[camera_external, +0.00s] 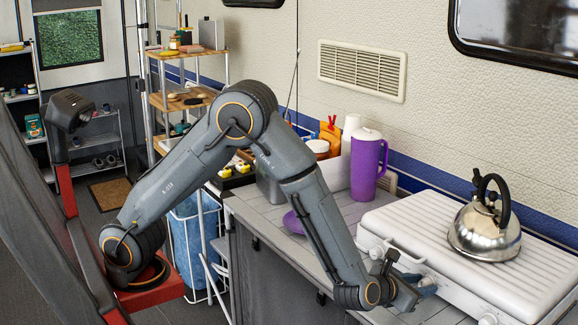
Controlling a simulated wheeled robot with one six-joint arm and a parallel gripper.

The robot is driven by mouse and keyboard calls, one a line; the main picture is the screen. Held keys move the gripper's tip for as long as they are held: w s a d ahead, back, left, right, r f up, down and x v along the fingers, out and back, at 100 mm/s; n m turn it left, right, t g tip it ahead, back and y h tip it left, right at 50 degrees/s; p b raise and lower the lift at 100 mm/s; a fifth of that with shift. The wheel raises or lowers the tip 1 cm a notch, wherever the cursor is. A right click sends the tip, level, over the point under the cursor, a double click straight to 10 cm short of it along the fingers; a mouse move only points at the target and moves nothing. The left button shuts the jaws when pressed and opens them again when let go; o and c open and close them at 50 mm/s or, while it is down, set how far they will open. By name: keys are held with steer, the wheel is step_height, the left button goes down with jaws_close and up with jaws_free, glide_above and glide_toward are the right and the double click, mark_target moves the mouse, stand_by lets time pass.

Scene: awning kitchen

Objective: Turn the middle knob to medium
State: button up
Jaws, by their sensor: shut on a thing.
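My gripper (424,287) is at the front face of the white stove (390,225), at the right of the picture. It is shut on the middle knob. The knob itself is hidden behind the gripper and wrist, so I cannot tell its angle. Another knob (488,319) shows at the bottom edge of the picture, on the right part of the stove's front.
A metal kettle (485,232) stands on the stove top. A shelf rack (185,97) stands behind.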

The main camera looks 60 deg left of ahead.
steer(key=shift+f+n+h+b, duration=0.1)
steer(key=shift+n+h+b, duration=0.3)
steer(key=shift+b, duration=0.55)
steer(key=o, duration=0.9)
steer(key=shift+c, duration=0.2)
steer(key=v, duration=0.8)
steer(key=shift+w, duration=0.1)
